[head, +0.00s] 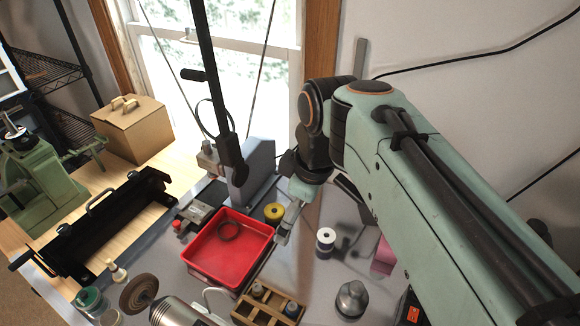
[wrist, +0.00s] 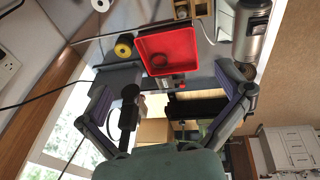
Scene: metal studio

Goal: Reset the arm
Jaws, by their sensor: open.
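My arm reaches in from the right in the head view, and my gripper (head: 289,220) hangs pointing down just right of the red tray, above the grey worktop. In the wrist view my gripper (wrist: 163,78) has its two fingers spread wide apart, with nothing between them. The red tray (head: 204,262) holds a dark ring (head: 229,230) lying on its floor. The tray also shows in the wrist view (wrist: 153,43), beyond the fingers. My gripper's distance above the worktop is hard to tell.
A yellow spool (head: 274,211) and a white spool (head: 325,240) flank my gripper. A wooden compartment box (head: 245,309) and a metal weight (head: 352,298) stand nearer the front. A cardboard box (head: 135,132) stands back left.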

